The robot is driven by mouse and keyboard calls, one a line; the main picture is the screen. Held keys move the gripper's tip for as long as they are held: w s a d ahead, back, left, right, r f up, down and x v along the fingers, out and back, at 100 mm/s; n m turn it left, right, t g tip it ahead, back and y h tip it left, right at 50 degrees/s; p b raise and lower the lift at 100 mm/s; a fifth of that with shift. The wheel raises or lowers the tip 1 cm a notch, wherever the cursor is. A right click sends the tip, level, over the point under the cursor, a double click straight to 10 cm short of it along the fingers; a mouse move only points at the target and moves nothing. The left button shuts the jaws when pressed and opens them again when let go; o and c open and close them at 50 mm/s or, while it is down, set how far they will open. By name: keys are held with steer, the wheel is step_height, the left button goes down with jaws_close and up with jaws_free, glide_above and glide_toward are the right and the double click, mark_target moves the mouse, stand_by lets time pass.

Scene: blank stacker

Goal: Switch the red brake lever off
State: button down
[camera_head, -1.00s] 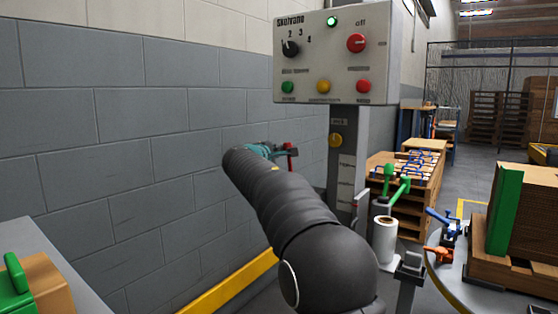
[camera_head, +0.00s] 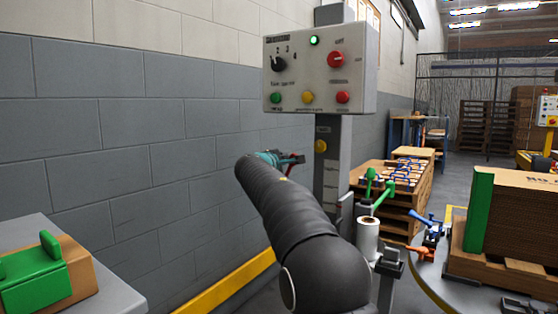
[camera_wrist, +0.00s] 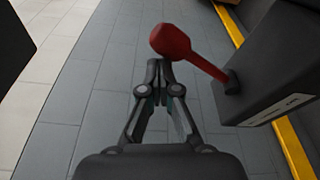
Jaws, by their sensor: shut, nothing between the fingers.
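The red brake lever (camera_wrist: 190,54) has a thick knob at its free end and a thinner shaft running into a dark box (camera_wrist: 265,85) at the right of the wrist view. My gripper (camera_wrist: 159,76) is shut and empty. In the wrist view its fingertips lie just below the lever's knob; I cannot tell whether they touch it. In the head view my gripper (camera_head: 270,158) shows small and teal at the end of my dark arm, beside a red bit of the lever (camera_head: 293,159). My arm hides part of this area.
A control panel (camera_head: 318,82) with a green lamp, knob and coloured buttons stands on a grey post (camera_head: 328,165) behind. A grey block wall (camera_head: 130,150) is at left. A round table (camera_head: 430,280) with clamps and a wooden block is at right.

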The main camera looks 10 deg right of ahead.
steer(key=shift+d, duration=0.35)
steer(key=s+a, duration=0.7)
steer(key=a, duration=0.2)
steer(key=shift+s+a+r, duration=0.15)
steer(key=shift+a+r, duration=0.05)
steer(key=shift+a, duration=0.2)
